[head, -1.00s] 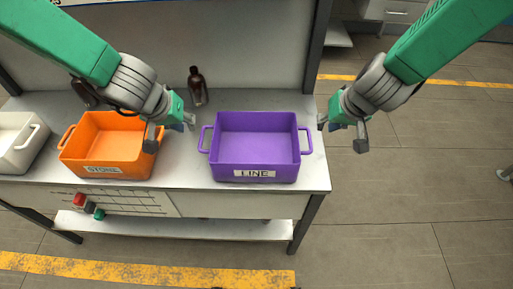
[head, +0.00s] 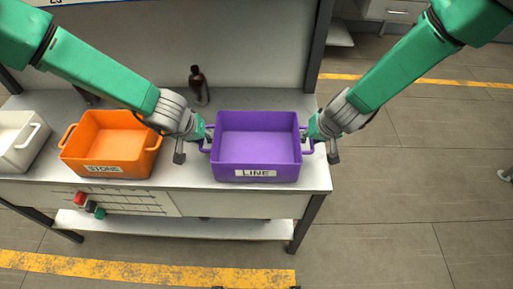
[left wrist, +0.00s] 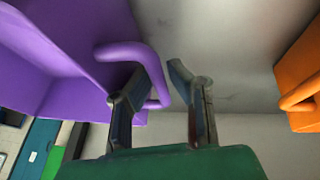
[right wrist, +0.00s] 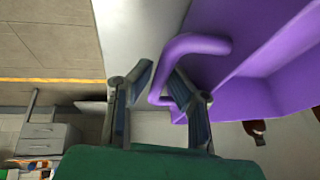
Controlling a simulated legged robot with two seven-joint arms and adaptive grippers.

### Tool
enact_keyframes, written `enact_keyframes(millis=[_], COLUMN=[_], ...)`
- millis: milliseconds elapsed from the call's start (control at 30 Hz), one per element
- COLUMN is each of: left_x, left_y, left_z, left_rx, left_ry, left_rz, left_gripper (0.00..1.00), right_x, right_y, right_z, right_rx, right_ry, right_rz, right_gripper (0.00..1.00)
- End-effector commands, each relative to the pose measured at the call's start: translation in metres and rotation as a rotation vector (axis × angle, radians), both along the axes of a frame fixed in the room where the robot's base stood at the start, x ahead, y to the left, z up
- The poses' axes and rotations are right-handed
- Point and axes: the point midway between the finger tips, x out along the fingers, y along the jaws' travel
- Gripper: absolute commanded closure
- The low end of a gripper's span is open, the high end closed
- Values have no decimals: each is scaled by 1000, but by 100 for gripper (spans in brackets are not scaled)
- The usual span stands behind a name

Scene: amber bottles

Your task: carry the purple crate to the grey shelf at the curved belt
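The purple crate (head: 256,150), labelled LINE, stands on the workbench and looks empty. My left gripper (head: 205,145) is at its left handle. In the left wrist view, the open fingers (left wrist: 162,80) straddle the handle bar (left wrist: 158,75), one finger inside the loop and one outside. My right gripper (head: 322,140) is at the right handle. In the right wrist view, its open fingers (right wrist: 161,75) straddle that handle (right wrist: 195,42) in the same way, with a gap still showing. The grey shelf and the curved belt cannot be made out.
An orange crate (head: 108,140) labelled STONE or similar and a white crate (head: 18,142) stand to the left on the workbench (head: 190,178). A brown bottle (head: 198,85) stands behind. A back panel closes the bench's rear. Open floor (head: 420,190) lies right.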

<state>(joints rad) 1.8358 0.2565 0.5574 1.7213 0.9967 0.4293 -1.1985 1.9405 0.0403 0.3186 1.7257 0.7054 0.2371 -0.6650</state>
Motion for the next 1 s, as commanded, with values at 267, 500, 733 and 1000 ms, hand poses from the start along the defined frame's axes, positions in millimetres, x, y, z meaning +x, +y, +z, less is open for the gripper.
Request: enact_keyframes(millis=[267, 500, 733, 1000], left_x=[0, 0, 0, 0], left_y=[0, 0, 0, 1], left_z=[0, 1, 11, 37], left_rx=[0, 1, 1, 1], left_ry=[0, -1, -1, -1], left_rz=[0, 1, 1, 1], left_gripper=[100, 100, 100, 100], right_x=[0, 1, 1, 1], right_y=[0, 0, 0, 0], right_z=[0, 1, 11, 38], right_rx=[0, 0, 0, -1], right_ry=[0, -1, -2, -2], right_rz=[0, 0, 0, -1], right_gripper=[100, 100, 100, 100])
